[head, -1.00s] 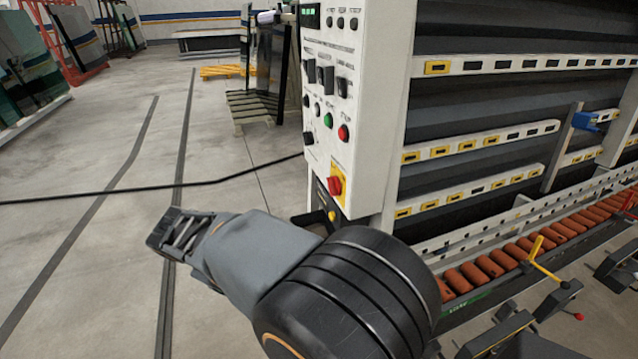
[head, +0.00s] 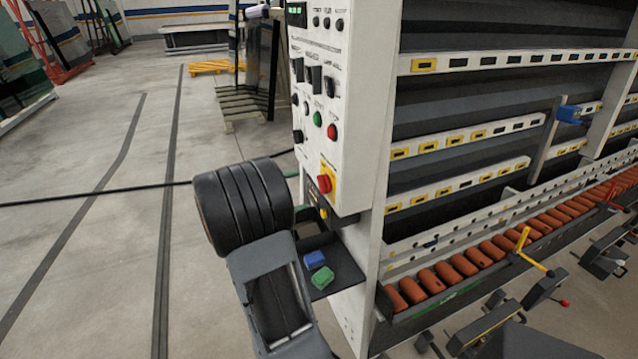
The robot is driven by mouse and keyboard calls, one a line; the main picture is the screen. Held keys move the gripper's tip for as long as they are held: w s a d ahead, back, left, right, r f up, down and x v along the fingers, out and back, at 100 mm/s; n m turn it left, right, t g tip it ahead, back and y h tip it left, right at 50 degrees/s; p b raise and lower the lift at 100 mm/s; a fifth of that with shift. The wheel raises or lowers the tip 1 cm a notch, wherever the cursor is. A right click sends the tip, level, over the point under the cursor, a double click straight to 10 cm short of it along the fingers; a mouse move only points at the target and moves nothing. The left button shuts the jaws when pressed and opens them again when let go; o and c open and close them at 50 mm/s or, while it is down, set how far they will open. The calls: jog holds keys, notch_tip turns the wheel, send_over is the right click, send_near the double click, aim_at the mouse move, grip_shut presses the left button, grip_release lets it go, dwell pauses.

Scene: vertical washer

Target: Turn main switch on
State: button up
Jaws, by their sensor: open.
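The main switch looks to be the red rotary knob (head: 324,183) on a yellow plate, low on the white control panel (head: 318,80) of the washer. It is in plain sight in the head view, but its handle is too small to tell which position it is in. My arm stands in front of the panel's lower left, with a black ribbed joint just left of the red knob and a grey link below it. I cannot make out my gripper's fingers, and nothing of mine visibly touches the knob.
Above the knob are a red button (head: 332,131), a green button (head: 317,118), black selectors and a lit green display (head: 296,9). A dark shelf (head: 342,262) below holds a blue block (head: 314,259) and a green block (head: 322,277). Orange rollers (head: 465,264) run right. Floor at left is open.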

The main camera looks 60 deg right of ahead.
aim_at(319, 185)
jog(key=p+x, duration=0.1)
jog(key=x, duration=0.5)
jog(key=shift+s+d, duration=0.15)
jog(key=shift+d, duration=0.05)
jog(key=shift+c, duration=0.4)
jog(key=c, duration=0.8)
jog(key=shift+f+b, duration=0.1)
jog(key=shift+b, duration=0.2)
jog(key=shift+c, duration=0.2)
jog(key=shift+f+b, duration=0.1)
jog(key=shift+b, duration=0.2)
jog(key=m+b, duration=0.6)
jog(key=b, duration=0.3)
jog(key=m+b, duration=0.6)
jog(key=b, duration=0.4)
jog(key=m+b, duration=0.5)
jog(key=b, duration=0.5)
jog(key=shift+f+m, duration=0.25)
jog(key=shift+m, duration=0.15)
